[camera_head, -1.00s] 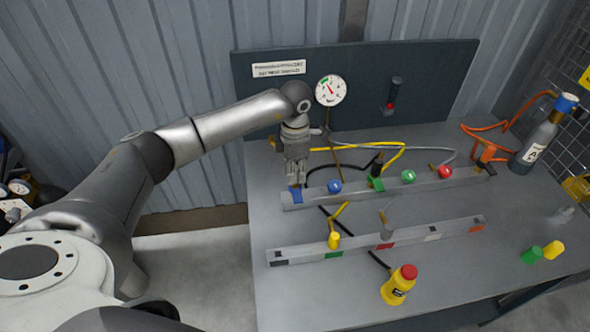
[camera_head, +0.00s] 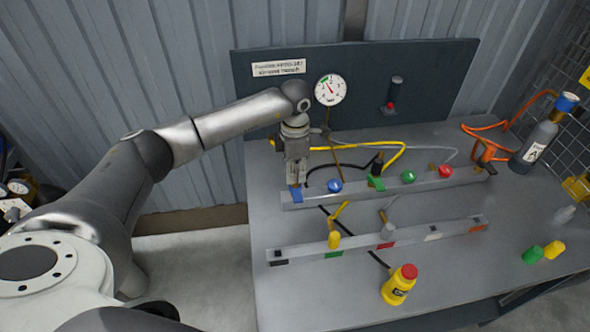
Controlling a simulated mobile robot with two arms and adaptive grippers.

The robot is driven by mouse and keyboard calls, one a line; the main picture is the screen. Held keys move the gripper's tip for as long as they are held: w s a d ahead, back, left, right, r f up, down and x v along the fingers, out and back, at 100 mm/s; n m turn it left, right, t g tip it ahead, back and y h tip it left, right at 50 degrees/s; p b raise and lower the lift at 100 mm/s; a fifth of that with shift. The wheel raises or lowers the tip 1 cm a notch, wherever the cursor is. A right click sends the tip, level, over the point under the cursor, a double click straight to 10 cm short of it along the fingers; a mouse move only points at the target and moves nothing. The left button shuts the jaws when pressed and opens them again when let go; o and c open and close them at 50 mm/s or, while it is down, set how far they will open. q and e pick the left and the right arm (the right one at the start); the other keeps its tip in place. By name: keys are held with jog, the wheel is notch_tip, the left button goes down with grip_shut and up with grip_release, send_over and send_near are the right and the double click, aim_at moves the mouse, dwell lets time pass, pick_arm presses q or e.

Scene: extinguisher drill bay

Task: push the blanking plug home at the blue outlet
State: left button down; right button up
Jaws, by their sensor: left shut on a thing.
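My left gripper (camera_head: 297,183) points down over the left end of the rear rail, right at the blue outlet's blue mark (camera_head: 296,195). Its fingers are shut on the blanking plug, which they hide almost wholly. I cannot tell how deep the plug sits in the outlet. The rear rail (camera_head: 425,184) carries a blue knob (camera_head: 335,186) just right of the gripper, then a green block, a green knob (camera_head: 408,177) and a red knob (camera_head: 446,171). My right gripper is not in view.
A front rail (camera_head: 300,253) with coloured marks and a yellow fitting lies nearer. Yellow and black hoses cross behind the rear rail. A gauge (camera_head: 330,90) is on the back panel.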

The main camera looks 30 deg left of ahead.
pick_arm(q)
jog(key=shift+f+b, duration=0.7)
jog(key=shift+f, duration=0.15)
jog(key=shift+s, duration=0.1)
jog(key=c, duration=1.2)
grip_release()
jog(key=shift+r, duration=0.1)
